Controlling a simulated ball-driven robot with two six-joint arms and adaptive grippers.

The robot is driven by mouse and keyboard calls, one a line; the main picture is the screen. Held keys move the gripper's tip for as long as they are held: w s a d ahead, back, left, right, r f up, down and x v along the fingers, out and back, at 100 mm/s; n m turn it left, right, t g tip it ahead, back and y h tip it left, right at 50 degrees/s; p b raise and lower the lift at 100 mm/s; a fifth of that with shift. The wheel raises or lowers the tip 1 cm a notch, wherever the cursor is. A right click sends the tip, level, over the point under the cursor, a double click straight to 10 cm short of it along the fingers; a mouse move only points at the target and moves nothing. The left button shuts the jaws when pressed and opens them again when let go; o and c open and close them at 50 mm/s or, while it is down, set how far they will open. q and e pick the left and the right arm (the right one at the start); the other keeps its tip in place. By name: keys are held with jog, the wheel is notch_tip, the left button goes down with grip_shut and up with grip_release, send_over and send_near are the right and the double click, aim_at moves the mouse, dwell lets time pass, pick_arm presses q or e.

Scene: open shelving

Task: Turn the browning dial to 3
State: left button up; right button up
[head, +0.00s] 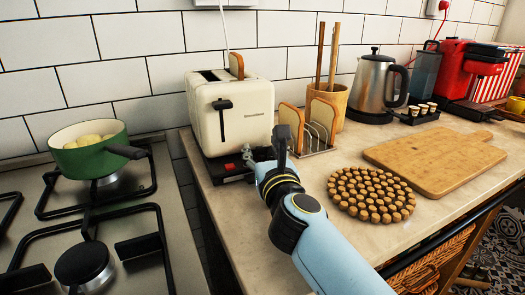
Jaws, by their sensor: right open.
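A cream toaster (235,115) stands on the counter near the wall, with a black lever (223,118) on its front and a slice of bread in its top slot. My right gripper (264,153) is open, at the lower right of the toaster's front. I cannot tell whether it touches the toaster. The browning dial cannot be made out; the gripper covers part of the toaster's lower front. My left gripper is not in view.
A toast rack with bread (317,132) stands just right of the gripper, before a utensil pot (328,103) and a kettle (376,85). A cork trivet (371,193) and cutting board (440,158) lie right. A green pan (88,152) sits on the hob at left.

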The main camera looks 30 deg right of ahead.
notch_tip(320, 180, up, 10)
dwell(0.6)
jog(key=shift+s, duration=0.1)
dwell(0.4)
